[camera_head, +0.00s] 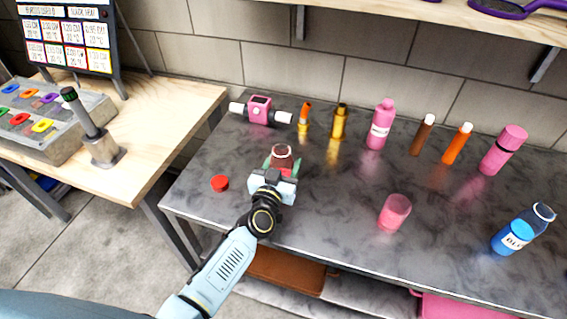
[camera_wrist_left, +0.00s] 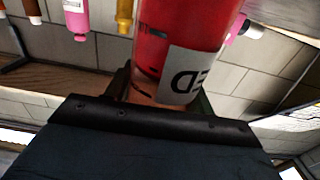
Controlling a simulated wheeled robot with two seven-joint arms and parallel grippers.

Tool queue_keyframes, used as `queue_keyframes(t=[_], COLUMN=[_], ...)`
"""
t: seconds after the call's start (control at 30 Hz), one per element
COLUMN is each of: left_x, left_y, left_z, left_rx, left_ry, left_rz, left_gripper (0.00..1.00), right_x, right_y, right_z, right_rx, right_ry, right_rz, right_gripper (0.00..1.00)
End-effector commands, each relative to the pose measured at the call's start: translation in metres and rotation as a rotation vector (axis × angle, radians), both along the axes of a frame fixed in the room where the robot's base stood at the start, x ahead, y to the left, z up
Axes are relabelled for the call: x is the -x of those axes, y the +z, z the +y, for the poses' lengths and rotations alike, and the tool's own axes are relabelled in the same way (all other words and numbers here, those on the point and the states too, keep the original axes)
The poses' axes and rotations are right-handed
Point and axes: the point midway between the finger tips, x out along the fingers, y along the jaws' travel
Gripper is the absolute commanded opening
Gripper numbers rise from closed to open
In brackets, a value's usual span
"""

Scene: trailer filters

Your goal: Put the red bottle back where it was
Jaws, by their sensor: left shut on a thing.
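The red bottle (camera_head: 283,153) is in my left gripper (camera_head: 274,182), above or at the front left part of the dark metal table; whether its base touches the table is hidden. Its top appears open. In the left wrist view the red bottle (camera_wrist_left: 185,40) fills the upper middle, with a white label whose letters appear upside down. My left gripper (camera_wrist_left: 160,90) is shut around it. A red cap (camera_head: 220,183) lies on the table to the left of the gripper. My right gripper is not in view.
Along the back stand a pink device (camera_head: 259,109), an orange-tipped bottle (camera_head: 305,118), a gold bottle (camera_head: 339,122), a pink bottle (camera_head: 380,125) and several tubes and bottles. The middle table (camera_head: 335,200) is clear.

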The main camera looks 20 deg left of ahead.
Motion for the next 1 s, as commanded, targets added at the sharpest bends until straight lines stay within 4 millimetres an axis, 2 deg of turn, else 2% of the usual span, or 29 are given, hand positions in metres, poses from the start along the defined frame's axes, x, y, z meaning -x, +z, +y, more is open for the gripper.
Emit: queue_keyframes(t=[0.03,0.2,0.57,0.73,1.0], left_x=[0.0,0.0,0.0,0.025,0.082], left_y=[-0.002,-0.001,0.005,0.003,0.003], left_z=[0.0,0.0,0.0,0.001,0.003], left_rx=[0.0,0.0,0.0,0.0,-0.001], left_ry=[0.0,0.0,0.0,0.0,-0.001], left_rz=[0.0,0.0,0.0,0.004,0.004], left_gripper=[0.55,0.75,0.75,0.75,0.75], right_x=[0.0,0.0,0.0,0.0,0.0], right_y=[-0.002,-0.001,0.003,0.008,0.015], right_z=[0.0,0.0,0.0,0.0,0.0], right_rx=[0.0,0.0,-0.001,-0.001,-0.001], right_ry=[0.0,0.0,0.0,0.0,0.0], right_rz=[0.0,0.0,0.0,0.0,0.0], right_gripper=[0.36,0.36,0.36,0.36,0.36])
